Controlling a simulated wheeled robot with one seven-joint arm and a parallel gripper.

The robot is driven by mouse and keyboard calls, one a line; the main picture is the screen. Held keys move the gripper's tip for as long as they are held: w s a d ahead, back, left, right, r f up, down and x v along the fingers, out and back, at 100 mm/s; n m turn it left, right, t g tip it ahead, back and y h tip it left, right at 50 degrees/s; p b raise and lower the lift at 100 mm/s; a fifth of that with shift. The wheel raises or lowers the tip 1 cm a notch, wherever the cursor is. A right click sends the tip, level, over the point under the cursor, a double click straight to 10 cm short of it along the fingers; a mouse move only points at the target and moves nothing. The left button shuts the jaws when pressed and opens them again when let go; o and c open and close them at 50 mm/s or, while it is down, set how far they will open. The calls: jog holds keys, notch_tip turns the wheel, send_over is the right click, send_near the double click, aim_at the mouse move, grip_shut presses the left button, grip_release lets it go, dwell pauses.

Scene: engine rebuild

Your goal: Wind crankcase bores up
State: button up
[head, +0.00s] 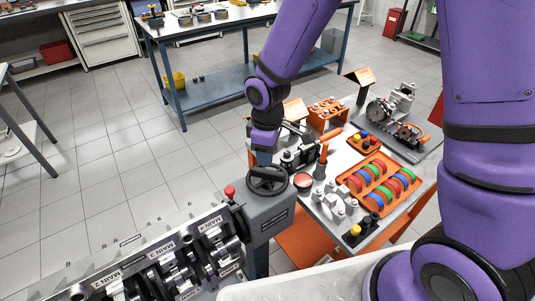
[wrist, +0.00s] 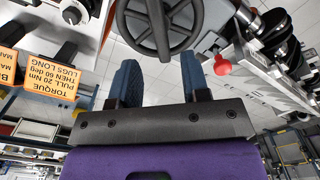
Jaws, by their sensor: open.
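The crankcase (head: 190,253) with its crankshaft lies at the lower left in the head view, with MAIN labels along it. It also shows at the upper right in the wrist view (wrist: 272,35). A grey stand housing (head: 272,212) at its end carries a black spoked handwheel (head: 268,180). The handwheel (wrist: 160,28) is at the top of the wrist view. My gripper (head: 264,158) points down at the wheel. In the wrist view its two blue-padded fingers (wrist: 158,68) are apart, with nothing clearly between them. Whether they touch the rim cannot be told.
A red ball knob (head: 230,191) stands beside the housing. To the right, a bench holds an orange tray of coloured rings (head: 378,183), an orange rack (head: 326,112) and an engine assembly (head: 390,105). A blue workbench (head: 215,75) stands behind. Tiled floor is clear at the left.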

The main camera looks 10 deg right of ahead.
aim_at(267, 171)
jog(key=shift+f, duration=0.1)
jog(key=shift+f, duration=3.25)
jog(key=shift+c, duration=0.2)
jog(key=shift+r, duration=0.1)
grip_shut()
